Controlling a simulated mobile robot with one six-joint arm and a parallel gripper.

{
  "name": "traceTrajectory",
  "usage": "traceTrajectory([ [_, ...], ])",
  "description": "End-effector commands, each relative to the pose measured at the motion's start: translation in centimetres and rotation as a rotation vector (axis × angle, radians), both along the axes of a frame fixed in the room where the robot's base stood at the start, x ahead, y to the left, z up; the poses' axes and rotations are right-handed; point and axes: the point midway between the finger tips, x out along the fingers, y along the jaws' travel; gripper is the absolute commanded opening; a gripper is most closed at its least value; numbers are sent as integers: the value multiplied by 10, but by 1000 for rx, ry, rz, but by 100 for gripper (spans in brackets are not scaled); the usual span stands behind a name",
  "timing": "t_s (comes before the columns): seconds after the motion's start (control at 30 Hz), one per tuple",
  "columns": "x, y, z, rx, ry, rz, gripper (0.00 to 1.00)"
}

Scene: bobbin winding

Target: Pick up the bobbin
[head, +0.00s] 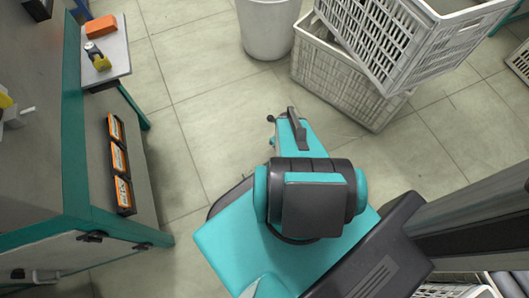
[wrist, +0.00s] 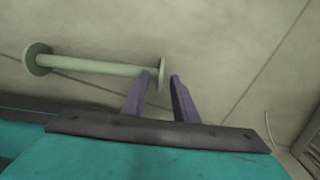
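The bobbin (wrist: 95,67) shows in the wrist view as a pale green spool with a thin core and a round flange at each end. It seems to lie on the floor, running from upper left to the middle. My gripper (wrist: 161,75) is open, with two purple fingers a little apart. In the picture the bobbin's right flange shows in the gap between the fingertips. I cannot tell how far it is from them in depth. Nothing is seen gripped. In the head view I cannot make out the bobbin or the fingers.
A workbench (head: 72,150) with a teal frame stands at left, with orange-and-black items along its side. A white bin (head: 265,28) and stacked white crates (head: 340,75) stand at the top. Tiled floor (head: 205,120) is clear between the bench and the crates.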

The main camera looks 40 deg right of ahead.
Motion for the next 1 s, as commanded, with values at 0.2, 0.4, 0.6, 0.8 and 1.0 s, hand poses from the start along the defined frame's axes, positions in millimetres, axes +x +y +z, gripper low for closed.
traceTrajectory([
  [0.2,0,0,1,0,0,0,27],
  [0.4,0,0,1,0,0,0,27],
  [0.6,0,0,1,0,0,0,3],
  [0.8,0,0,1,0,0,0,0],
  [1.0,0,0,2,0,0,0,0],
])
